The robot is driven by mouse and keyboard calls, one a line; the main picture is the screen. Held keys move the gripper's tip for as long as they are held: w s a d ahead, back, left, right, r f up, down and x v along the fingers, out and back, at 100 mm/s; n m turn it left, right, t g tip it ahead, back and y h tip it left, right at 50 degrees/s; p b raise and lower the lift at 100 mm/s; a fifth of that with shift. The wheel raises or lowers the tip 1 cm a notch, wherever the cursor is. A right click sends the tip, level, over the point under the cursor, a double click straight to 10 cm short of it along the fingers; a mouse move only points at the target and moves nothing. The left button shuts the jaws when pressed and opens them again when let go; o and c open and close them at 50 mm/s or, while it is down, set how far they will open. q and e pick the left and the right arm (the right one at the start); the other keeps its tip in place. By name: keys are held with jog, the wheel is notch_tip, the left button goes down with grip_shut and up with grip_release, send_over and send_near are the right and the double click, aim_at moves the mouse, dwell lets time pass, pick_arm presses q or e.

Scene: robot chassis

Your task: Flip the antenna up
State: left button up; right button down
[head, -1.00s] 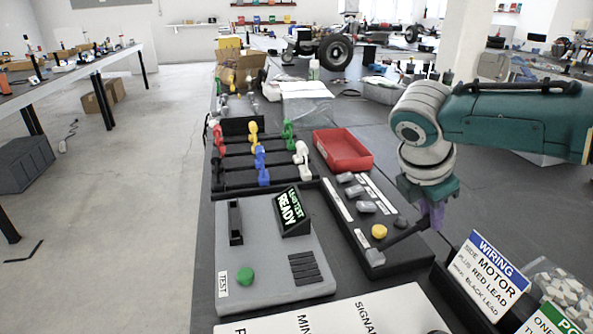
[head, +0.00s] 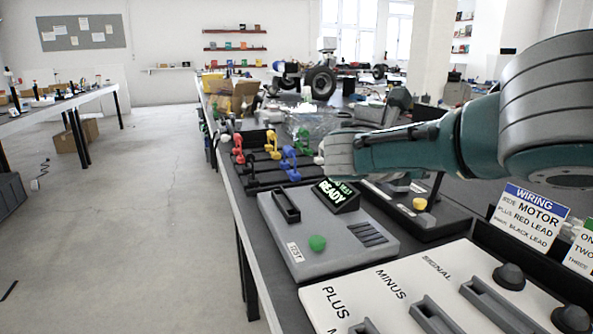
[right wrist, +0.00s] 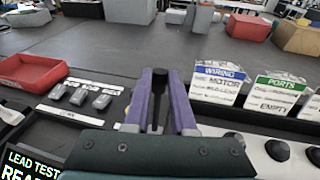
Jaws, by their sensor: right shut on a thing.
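The antenna (head: 436,190) is a thin black rod on the dark switch panel (head: 450,222). In the head view it stands steeply, leaning a little right, and its top goes out of sight behind my right forearm. In the right wrist view the purple fingers of my right gripper (right wrist: 160,92) are shut on the antenna (right wrist: 159,80), whose thicker dark end shows between them. In the head view my right gripper is hidden behind the arm. My left gripper is in neither view.
A yellow button (head: 419,204) and grey switches share the panel. A grey test box (head: 300,262) with a READY screen (head: 337,195) is left of it. A WIRING sign (head: 528,218) stands to the right. A red tray (right wrist: 30,72) shows in the right wrist view.

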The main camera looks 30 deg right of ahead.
jog(key=shift+w+a+f+h+b, duration=0.15)
jog(key=shift+a+h+b, duration=0.4)
jog(key=shift+b, duration=0.25)
jog(key=shift+w+a+f+h+b, duration=0.1)
jog(key=shift+a+f+h+b, duration=0.05)
jog(key=shift+a+h+b, duration=0.5)
jog(key=shift+d, duration=0.15)
jog(key=c, duration=0.7)
grip_release()
jog(key=shift+r, duration=0.1)
jog(key=shift+c, duration=0.2)
jog(key=a, duration=1)
jog(key=shift+w, duration=0.15)
